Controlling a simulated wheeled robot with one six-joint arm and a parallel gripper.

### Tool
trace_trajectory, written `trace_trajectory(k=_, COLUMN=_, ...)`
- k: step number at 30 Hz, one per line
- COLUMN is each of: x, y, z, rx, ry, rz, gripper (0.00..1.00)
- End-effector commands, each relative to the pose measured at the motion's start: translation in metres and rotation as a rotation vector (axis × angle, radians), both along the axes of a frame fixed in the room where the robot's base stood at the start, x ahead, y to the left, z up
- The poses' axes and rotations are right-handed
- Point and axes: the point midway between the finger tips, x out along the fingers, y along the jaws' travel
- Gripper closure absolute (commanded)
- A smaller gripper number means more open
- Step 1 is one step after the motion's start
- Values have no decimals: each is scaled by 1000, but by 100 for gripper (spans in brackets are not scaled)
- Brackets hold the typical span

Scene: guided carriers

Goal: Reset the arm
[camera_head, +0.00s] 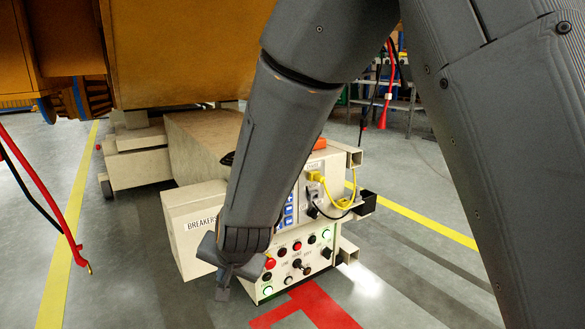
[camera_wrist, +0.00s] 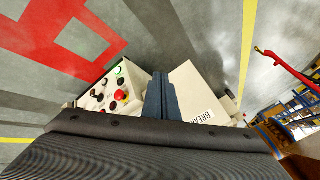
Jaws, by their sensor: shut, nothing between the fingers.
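My gripper (camera_head: 228,280) is at the lower end of my dark grey arm in the head view. It is in front of the cream carrier's control panel (camera_head: 290,272), near its left edge. In the wrist view my gripper (camera_wrist: 161,80) points out between the control panel (camera_wrist: 112,96) and the breakers box (camera_wrist: 190,88). The fingers are together and hold nothing. Whether they touch the panel or box, I cannot tell. My arm hides part of the carrier in the head view.
The breakers box (camera_head: 190,215) sticks out left of the panel. A yellow cable (camera_head: 322,185) plugs in above it. A large orange load (camera_head: 190,50) stands behind. Red and black cables (camera_head: 45,190) hang at the left. Grey floor (camera_head: 120,270) is open at the lower left.

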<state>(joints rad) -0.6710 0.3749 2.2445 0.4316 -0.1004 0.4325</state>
Motion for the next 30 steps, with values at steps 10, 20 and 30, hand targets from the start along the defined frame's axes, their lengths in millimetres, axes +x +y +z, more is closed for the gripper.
trace_trajectory(k=10, x=-136, y=-51, z=76, rx=-177, ry=145, rz=411, gripper=100)
trace_trajectory(k=20, x=-224, y=-110, z=104, rx=-312, ry=238, rz=668, gripper=100)
trace_trajectory(k=30, x=-264, y=-149, z=126, rx=-383, ry=293, rz=767, gripper=100)
